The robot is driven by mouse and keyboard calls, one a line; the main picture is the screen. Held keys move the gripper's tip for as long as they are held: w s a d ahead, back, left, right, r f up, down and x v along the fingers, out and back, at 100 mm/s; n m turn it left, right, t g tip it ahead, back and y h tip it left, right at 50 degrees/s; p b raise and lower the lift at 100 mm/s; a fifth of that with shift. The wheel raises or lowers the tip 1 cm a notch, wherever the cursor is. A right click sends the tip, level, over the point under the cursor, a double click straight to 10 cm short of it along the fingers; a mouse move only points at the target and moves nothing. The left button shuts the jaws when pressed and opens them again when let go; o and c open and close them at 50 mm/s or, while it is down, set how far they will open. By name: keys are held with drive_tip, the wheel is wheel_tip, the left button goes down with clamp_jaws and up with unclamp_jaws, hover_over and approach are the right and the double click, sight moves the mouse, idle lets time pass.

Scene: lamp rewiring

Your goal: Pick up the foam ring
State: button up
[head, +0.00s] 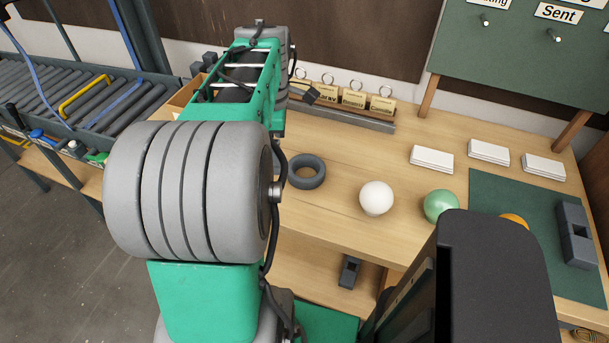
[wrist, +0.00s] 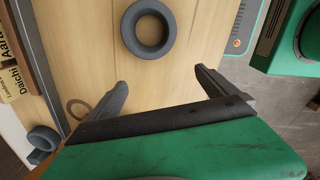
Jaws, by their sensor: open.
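The foam ring is a thick dark grey ring (head: 307,184) lying flat on the wooden bench, left of a white ball. In the wrist view the ring (wrist: 129,30) lies at the top centre, beyond my fingertips, with bare wood showing through its hole. My gripper (wrist: 161,79) is open and empty, its two dark fingers spread apart with a clear gap between them and the ring. In the head view my arm's green links cover much of the left side, and I cannot make out the fingers clearly.
A white ball (head: 376,197) and a green ball (head: 441,206) sit right of the ring. Several tagged wooden blocks (head: 353,99) stand along the back. White card stacks (head: 431,159) lie farther right, near a green mat (head: 505,195). A roller conveyor (head: 110,95) is at left.

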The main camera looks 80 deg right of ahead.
sight(306, 175)
drive_tip(key=s, duration=0.2)
drive_tip(key=s+d, duration=0.1)
drive_tip(key=s, duration=0.1)
drive_tip(key=s+d+f, duration=0.1)
drive_tip(key=s, duration=0.1)
drive_tip(key=shift+s, duration=0.15)
drive_tip(key=f, duration=0.7)
drive_tip(key=shift+d+f, duration=0.2)
drive_tip(key=shift+f, duration=0.05)
drive_tip(key=c, duration=1.2)
